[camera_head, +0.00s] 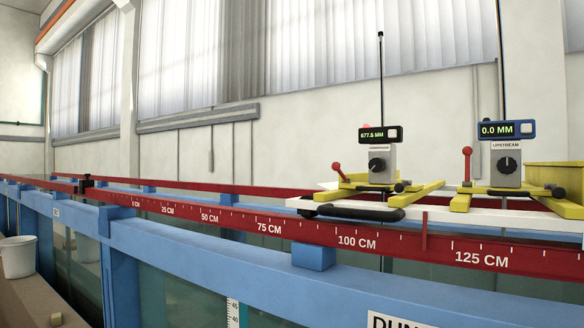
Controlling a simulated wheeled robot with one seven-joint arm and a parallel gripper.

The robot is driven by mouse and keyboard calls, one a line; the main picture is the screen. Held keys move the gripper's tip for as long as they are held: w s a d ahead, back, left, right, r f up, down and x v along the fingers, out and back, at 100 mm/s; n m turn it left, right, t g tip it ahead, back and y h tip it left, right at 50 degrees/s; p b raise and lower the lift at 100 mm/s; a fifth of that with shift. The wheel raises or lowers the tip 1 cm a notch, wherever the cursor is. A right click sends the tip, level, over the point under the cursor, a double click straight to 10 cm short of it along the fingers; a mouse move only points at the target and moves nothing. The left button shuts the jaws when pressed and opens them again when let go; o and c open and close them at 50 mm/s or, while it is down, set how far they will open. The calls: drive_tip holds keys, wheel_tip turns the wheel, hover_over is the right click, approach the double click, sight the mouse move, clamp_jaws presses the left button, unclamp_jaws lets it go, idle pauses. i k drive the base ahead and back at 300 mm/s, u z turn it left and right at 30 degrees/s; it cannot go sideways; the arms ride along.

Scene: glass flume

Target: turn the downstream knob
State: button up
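Two gauge units stand side by side on the carriage at the right. The left unit has a black round knob (377,164) on a grey box, under a display (380,134) that seems to read 677.5 MM. I cannot read a label on this box. The right unit is labelled UPSTREAM; its black knob (507,165) has its mark pointing about straight up, and its display (507,129) reads 0.0 MM. The left unit is thus likely the downstream one. My gripper is not in view, and nothing touches either knob.
Each unit has a yellow base (370,188), a red-topped lever (338,169) and a tall thin rod. A black handle bar (352,212) juts from the white carriage in front. The red scale rail (275,228) and blue flume frame (200,243) run across. A white bucket (18,258) stands far left.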

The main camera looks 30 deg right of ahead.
sight(376, 165)
drive_tip(key=u, duration=1.25)
drive_tip(key=k, duration=0.65)
drive_tip(key=z, duration=1.45)
